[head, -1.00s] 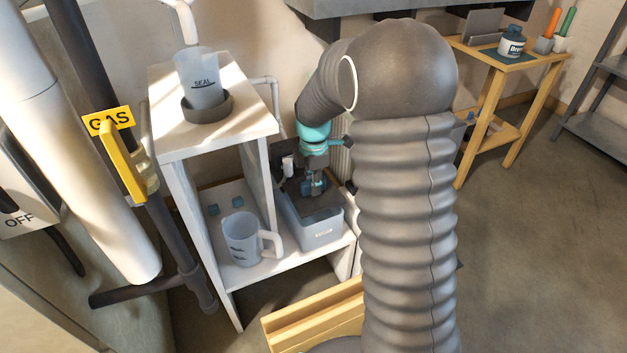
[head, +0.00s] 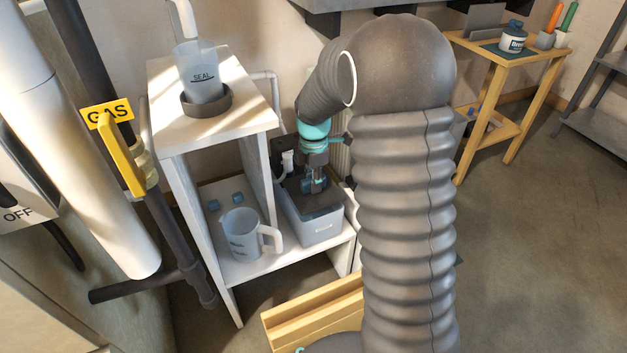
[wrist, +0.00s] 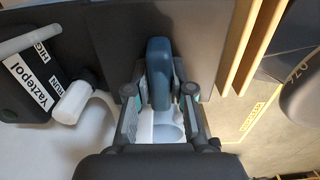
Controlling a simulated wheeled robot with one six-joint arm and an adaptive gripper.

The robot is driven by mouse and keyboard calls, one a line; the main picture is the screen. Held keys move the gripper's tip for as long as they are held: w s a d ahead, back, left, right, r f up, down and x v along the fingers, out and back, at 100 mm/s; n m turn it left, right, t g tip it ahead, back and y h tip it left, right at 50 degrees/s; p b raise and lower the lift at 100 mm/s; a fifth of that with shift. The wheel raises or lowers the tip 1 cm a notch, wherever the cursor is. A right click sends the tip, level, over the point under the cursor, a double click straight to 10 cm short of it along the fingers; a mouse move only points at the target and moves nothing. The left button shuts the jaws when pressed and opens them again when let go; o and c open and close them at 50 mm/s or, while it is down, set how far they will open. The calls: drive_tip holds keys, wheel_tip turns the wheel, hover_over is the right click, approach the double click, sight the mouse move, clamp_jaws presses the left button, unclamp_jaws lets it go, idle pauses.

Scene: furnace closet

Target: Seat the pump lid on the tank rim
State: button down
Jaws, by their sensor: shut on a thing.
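My gripper (head: 315,182) is shut on the blue upright handle (wrist: 160,72) of the dark, flat pump lid (wrist: 207,40). In the head view the lid (head: 296,197) is at the top of the pale grey-blue tank (head: 322,228), on the lower shelf of a white stand. The lid covers most of the tank's opening in that view. I cannot tell whether it touches the rim all round or is slightly raised or tilted. In the wrist view the fingers pinch the handle from both sides, and my gripper hides part of the lid.
A measuring jug (head: 241,236) stands left of the tank, with small blue pieces (head: 237,197) behind it. A black unit with a white fitting (head: 287,158) is behind the tank. The stand's white upright panel (head: 258,175) is close on the left. A wooden piece (head: 312,313) lies in front.

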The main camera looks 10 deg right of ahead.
drive_tip(key=shift+f+b, duration=0.95)
drive_tip(key=shift+f, duration=0.65)
drive_tip(key=c, duration=0.9)
unclamp_jaws()
drive_tip(key=shift+c, duration=0.2)
drive_tip(key=shift+r, duration=0.2)
drive_tip(key=shift+r+p, duration=2.85)
drive_tip(key=shift+r, duration=1.05)
